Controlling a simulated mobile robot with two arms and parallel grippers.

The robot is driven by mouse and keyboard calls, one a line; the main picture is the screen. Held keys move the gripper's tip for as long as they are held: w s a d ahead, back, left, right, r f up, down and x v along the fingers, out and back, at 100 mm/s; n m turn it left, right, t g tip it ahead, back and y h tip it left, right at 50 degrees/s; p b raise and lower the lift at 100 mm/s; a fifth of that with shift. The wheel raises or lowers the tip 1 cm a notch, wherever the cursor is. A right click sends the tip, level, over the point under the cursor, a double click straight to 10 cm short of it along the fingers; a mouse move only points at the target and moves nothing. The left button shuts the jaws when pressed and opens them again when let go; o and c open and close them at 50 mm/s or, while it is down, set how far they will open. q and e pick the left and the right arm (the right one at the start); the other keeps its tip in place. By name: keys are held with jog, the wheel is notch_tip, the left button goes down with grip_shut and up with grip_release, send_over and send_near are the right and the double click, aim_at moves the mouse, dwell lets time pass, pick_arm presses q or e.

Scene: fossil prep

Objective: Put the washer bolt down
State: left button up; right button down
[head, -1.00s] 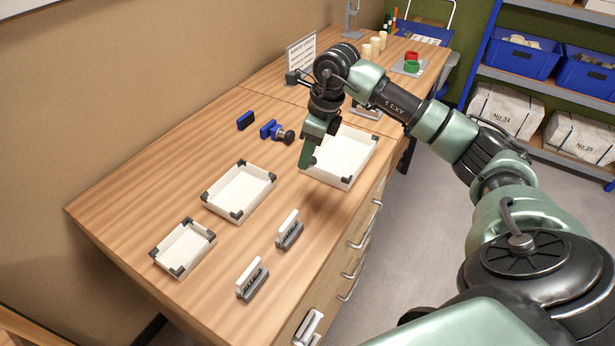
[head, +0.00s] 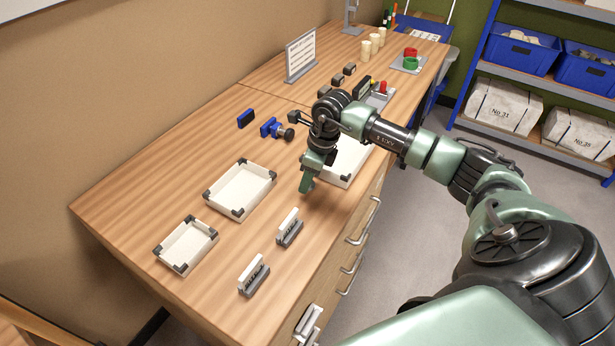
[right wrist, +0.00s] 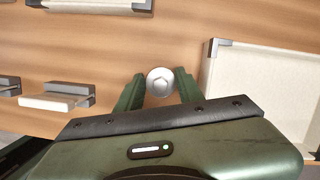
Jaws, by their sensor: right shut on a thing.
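The washer bolt (right wrist: 160,82) shows in the right wrist view as a round, silvery washer with a bolt head in its middle. My right gripper (right wrist: 158,88) is shut on it, with one green finger on each side. In the head view my right gripper (head: 306,186) points down over the wooden bench, just left of the largest white tray (head: 352,163). The bolt cannot be made out in the head view. I cannot tell whether its lower end touches the bench. My left gripper is not in view.
A middle-sized tray (head: 211,202) and a small tray (head: 163,252) with dark corners stand to the left. Two grey holders with white cards (head: 289,230) (head: 253,278) stand near the front edge. A blue clamp-like tool (head: 270,128) lies behind. Bare wood lies between trays and holders.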

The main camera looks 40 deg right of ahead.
jog(key=c, duration=0.9)
grip_release()
